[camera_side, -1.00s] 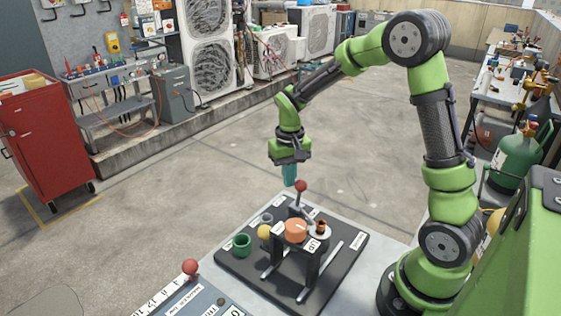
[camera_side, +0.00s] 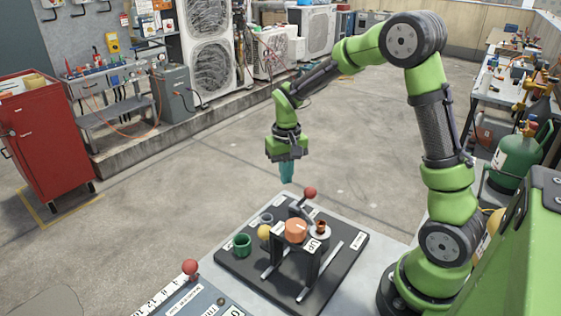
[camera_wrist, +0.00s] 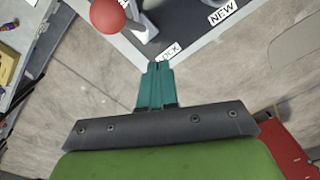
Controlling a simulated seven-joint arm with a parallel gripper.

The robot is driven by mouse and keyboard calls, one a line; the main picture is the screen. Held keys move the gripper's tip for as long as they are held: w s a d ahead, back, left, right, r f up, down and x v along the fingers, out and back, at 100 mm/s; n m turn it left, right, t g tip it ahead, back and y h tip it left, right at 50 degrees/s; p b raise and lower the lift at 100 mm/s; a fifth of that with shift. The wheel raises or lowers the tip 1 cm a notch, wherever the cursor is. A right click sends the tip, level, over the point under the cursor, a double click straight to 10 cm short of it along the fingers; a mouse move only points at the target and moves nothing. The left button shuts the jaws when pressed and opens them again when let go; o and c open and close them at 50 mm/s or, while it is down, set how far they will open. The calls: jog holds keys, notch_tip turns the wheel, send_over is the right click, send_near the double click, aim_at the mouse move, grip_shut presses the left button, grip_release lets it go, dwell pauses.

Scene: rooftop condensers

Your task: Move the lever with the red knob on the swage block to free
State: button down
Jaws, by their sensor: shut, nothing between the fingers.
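A red knob (camera_side: 310,193) tops a short lever at the back of the black board (camera_side: 340,268); the lever leans to the right. My gripper (camera_side: 287,178) is shut and empty, above and just left of this knob, apart from it. In the wrist view the red knob (camera_wrist: 107,15) is at the top left, and the teal fingers (camera_wrist: 157,68) are together. A label ending in "OCK" (camera_wrist: 170,50) lies just beyond the fingertips. I cannot read a "free" label.
Another red knob (camera_side: 190,267) stands on a grey panel at the lower left. Open floor lies behind the board.

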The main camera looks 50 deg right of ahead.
notch_tip(320, 180, up, 7)
jog(key=shift+f, duration=0.2)
dwell(0.5)
